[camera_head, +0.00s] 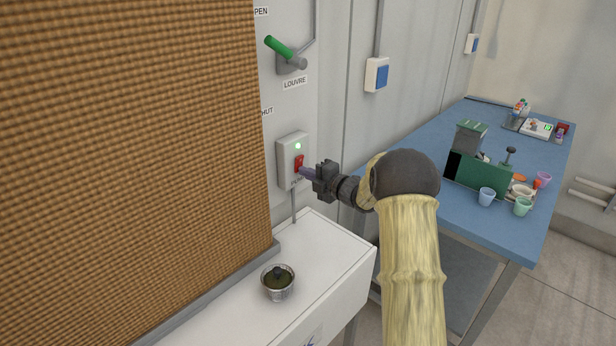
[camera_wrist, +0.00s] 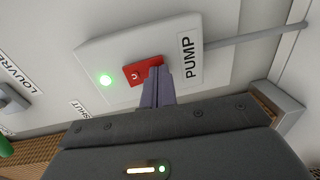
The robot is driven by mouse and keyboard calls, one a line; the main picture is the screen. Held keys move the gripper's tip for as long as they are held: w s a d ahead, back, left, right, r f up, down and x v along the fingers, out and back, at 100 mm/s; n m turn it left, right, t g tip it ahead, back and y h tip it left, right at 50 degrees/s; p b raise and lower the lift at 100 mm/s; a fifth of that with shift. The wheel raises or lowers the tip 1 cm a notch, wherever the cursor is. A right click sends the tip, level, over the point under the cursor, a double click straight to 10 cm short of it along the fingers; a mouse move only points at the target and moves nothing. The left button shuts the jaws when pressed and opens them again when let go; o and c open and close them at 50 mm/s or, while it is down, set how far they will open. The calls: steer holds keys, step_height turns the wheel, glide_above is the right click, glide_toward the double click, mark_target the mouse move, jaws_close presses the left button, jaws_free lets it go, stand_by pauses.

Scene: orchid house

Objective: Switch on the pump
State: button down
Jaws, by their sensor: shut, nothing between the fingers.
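The pump switch box (camera_head: 285,152) is a pale box on the wall with a red rocker (camera_head: 299,163) and a lit green lamp (camera_head: 298,146). In the wrist view the box (camera_wrist: 190,32) carries a PUMP label (camera_wrist: 187,58), the red rocker (camera_wrist: 138,72) and the glowing green lamp (camera_wrist: 105,80). My gripper (camera_head: 305,173) is shut and empty, its fingertips at the rocker's lower end. In the wrist view the fingers (camera_wrist: 157,75) overlap the rocker's edge; I cannot tell whether they press on it.
A green-handled louvre lever (camera_head: 280,47) is above the box. A brown pad (camera_head: 130,150) fills the left. Below is a white ledge (camera_head: 325,250) with a small glass jar (camera_head: 278,283). A blue bench (camera_head: 425,130) with cups and tools stands at the right.

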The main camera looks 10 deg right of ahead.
steer(key=f+b+v, duration=0.3)
steer(key=v, duration=1)
steer(key=shift+s+d, duration=0.3)
steer(key=shift+s, duration=0.1)
steer(key=shift+r, duration=0.1)
